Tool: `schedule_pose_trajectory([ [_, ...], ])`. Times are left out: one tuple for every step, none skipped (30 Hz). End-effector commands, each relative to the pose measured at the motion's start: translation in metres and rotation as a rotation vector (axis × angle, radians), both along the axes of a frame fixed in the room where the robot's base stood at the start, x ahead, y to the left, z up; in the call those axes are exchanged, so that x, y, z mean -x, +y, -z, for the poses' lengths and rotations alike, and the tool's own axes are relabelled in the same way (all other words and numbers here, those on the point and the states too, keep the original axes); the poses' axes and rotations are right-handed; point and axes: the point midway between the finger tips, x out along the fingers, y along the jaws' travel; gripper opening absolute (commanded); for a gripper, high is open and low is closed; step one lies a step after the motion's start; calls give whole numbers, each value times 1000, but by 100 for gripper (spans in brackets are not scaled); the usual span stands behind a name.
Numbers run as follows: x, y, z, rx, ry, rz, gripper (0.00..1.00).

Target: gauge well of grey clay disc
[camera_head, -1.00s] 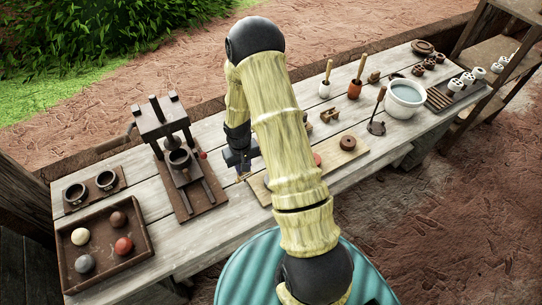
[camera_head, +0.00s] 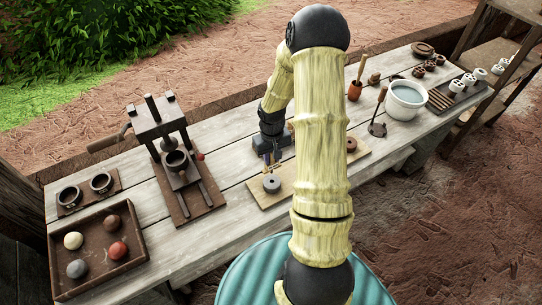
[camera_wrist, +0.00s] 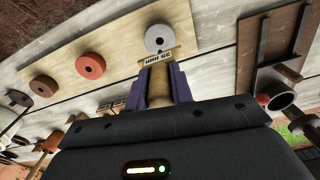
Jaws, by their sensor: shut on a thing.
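The grey clay disc (camera_head: 271,190) lies on a pale board (camera_head: 262,201) on the bench. My gripper (camera_head: 271,158) is shut on a wooden gauge (camera_wrist: 159,84) with a small plate marked in mm; the lettering looks upside down. In the wrist view the plate overlaps the disc's near edge. In the head view the gauge is just behind the disc. I cannot tell whether they touch. A red disc (camera_wrist: 90,65) and a brown disc (camera_wrist: 43,86) lie along the same board.
A press (camera_head: 165,130) with a dark cup stands to the left. A tray (camera_head: 57,287) of clay balls is at front left. A white water bowl (camera_head: 405,100) and an upright-handled tool (camera_head: 378,128) stand to the right. My arm hides part of the bench.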

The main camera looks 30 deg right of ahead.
Motion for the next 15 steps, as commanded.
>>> schedule_pose_trajectory([
  [0,0,6,0,0,0,3],
  [0,0,8,0,0,1,3],
  [0,0,11,-1,0,1,3],
  [0,0,14,-1,0,1,3],
  [0,0,16,-1,0,1,3],
  [0,0,20,-1,0,1,3],
  [0,0,22,-1,0,1,3],
  [0,0,24,-1,0,1,3],
  [0,-1,28,0,0,2,3],
  [0,-1,30,0,-1,2,3],
  [0,-1,32,0,-1,3,3],
  [0,-2,36,0,-1,4,3],
  [1,-2,38,0,-1,5,3],
  [1,-2,40,-1,-1,6,3],
  [1,-2,43,0,-1,6,3],
])
